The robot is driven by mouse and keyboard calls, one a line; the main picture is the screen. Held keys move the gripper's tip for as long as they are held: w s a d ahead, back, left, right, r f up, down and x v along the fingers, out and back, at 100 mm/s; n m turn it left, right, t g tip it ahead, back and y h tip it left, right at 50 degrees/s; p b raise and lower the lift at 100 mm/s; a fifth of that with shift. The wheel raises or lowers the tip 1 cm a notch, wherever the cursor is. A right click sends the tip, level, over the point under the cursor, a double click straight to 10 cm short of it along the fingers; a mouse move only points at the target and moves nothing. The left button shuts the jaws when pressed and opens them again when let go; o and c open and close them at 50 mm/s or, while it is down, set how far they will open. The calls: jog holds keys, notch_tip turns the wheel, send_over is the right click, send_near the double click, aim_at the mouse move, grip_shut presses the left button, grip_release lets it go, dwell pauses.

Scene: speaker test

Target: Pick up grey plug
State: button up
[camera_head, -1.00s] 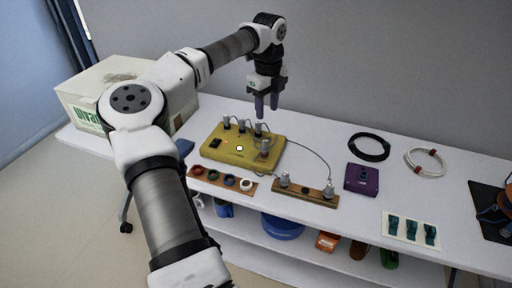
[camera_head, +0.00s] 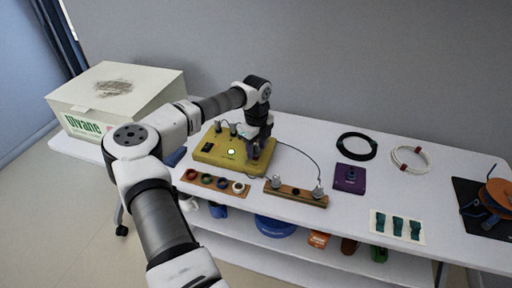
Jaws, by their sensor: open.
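Several grey plugs stand upright on the yellow box (camera_head: 207,158). Two of them show at its back edge, one at the left (camera_head: 217,126) and one beside it (camera_head: 233,129). Two more grey plugs stand on a wooden strip (camera_head: 296,195) in front, one at its left end (camera_head: 277,182) and one at its right end (camera_head: 318,191). My gripper (camera_head: 257,150) is open and points down, low over the right end of the yellow box. It covers the plug at the box's front right, so I cannot tell whether the fingers are around it or beside it.
A thin cable runs from the box to the strip's right plug. A strip with coloured rings (camera_head: 213,184) lies in front of the box. A purple box (camera_head: 349,179), black cable coil (camera_head: 356,147) and white coil (camera_head: 410,158) lie to the right. A carton (camera_head: 115,95) stands left.

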aim_at(256, 144)
jog(key=shift+f, duration=0.3)
jog(key=c, duration=0.9)
jog(key=shift+r, duration=0.1)
notch_tip(256, 144, up, 20)
jog(key=b, duration=0.3)
jog(key=shift+b, duration=0.4)
jog(key=shift+r, duration=0.1)
notch_tip(256, 144, up, 4)
jog(key=p, duration=0.3)
jog(key=shift+f, duration=0.2)
